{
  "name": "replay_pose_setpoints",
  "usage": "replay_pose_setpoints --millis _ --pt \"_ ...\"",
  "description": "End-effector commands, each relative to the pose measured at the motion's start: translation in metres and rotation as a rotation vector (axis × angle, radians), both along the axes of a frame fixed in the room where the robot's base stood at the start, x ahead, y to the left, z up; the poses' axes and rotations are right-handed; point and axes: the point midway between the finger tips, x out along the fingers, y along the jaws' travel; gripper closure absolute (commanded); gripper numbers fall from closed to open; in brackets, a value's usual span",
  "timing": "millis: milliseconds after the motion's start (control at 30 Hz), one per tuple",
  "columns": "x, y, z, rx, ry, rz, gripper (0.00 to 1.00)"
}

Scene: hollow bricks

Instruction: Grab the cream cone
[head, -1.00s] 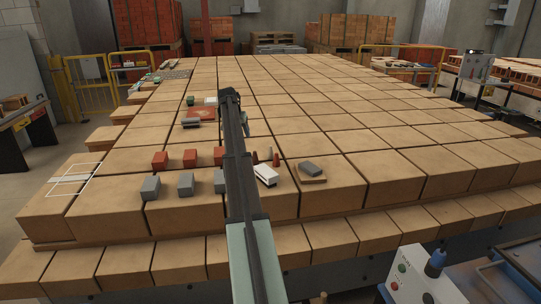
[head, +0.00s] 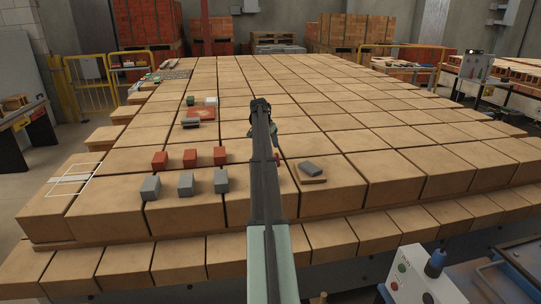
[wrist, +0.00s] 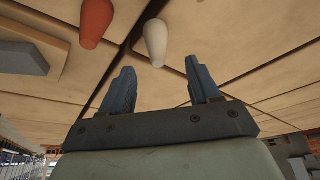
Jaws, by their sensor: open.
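The cream cone (wrist: 156,42) shows in the wrist view at the top middle, just beyond my fingertips and roughly in line with the gap between them. My gripper (wrist: 159,76) is open, with nothing between its two blue fingers and apart from the cone. In the head view my gripper (head: 262,106) is over the brick-topped surface, and my arm hides the cream cone there. A red cone (wrist: 96,22) lies to the left of the cream one in the wrist view.
A grey block (head: 311,168) rests on a tan board, also at the left in the wrist view (wrist: 22,57). Red blocks (head: 190,157) and grey blocks (head: 186,184) stand in rows left of my arm. The surface (head: 400,160) to the right is clear.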

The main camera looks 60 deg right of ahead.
Motion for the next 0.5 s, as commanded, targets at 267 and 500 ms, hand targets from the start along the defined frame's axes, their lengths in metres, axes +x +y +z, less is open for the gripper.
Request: replay_pose_setpoints --millis 267,500 --pt "0.000 -0.005 -0.015 -0.001 -0.001 0.000 0.38" --pt "-0.002 -0.013 -0.043 0.000 0.000 0.000 0.38"
